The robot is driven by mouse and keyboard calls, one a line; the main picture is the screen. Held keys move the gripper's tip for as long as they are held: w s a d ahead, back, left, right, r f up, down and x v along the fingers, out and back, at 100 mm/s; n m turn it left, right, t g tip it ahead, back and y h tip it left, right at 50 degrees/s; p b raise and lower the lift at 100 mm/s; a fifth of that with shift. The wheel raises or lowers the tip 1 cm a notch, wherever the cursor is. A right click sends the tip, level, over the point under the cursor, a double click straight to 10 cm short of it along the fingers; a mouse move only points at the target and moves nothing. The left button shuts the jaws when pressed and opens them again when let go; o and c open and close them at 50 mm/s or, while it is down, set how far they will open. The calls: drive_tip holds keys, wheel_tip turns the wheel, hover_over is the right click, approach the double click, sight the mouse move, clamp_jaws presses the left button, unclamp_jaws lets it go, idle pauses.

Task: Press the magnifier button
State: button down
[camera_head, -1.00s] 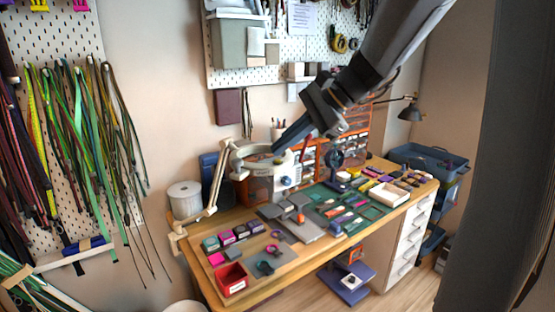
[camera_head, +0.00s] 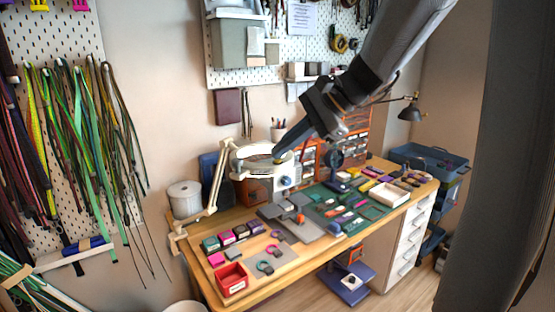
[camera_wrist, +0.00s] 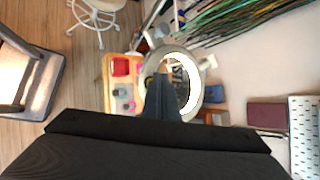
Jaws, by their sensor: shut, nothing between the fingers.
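The magnifier is a pale ring-shaped lamp (camera_head: 240,163) on a jointed cream arm (camera_head: 215,192) clamped to the bench's left edge. In the wrist view its ring (camera_wrist: 193,105) looks bright white around the lens. My gripper (camera_head: 278,156) is shut and empty, its tip pointing down-left at the right side of the ring. In the wrist view my gripper (camera_wrist: 160,82) overlaps the ring and lens. I cannot tell whether it touches. No button can be made out; the fingers may hide it. A white box with a blue round knob (camera_head: 286,181) shows just right of the ring.
The wooden bench (camera_head: 215,222) holds a red tray (camera_head: 232,280), a green mat (camera_head: 357,222), a white spool (camera_head: 185,197) and small tools. Orange-framed drawers (camera_head: 357,125) stand behind. Cords (camera_head: 90,150) hang on the left wall.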

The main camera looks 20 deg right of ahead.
drive_tip(key=shift+r, duration=0.2)
drive_tip(key=shift+r+p, duration=0.3)
drive_tip(key=shift+p, duration=0.25)
wheel_tip(320, 180, up, 6)
drive_tip(key=p, duration=0.5)
drive_tip(key=shift+f, duration=0.1)
drive_tip(key=s+f+n+g+h+b, duration=0.1)
drive_tip(key=s+f+n+h+b, duration=0.1)
drive_tip(key=s+f+n, duration=0.3)
drive_tip(key=s+f+n+g+h+b, duration=0.1)
drive_tip(key=s+f+n, duration=0.4)
drive_tip(key=f, duration=0.9)
drive_tip(key=s+a+f+n+g+h+b, duration=0.1)
drive_tip(key=s+f+n+h+b, duration=0.2)
drive_tip(key=f, duration=0.6)
drive_tip(key=s+n+h, duration=0.2)
drive_tip(key=s, duration=0.1)
drive_tip(key=shift+s+f, duration=0.3)
drive_tip(key=shift+f, duration=0.1)
drive_tip(key=c, duration=2.5)
unclamp_jaws()
drive_tip(key=shift+a, duration=0.1)
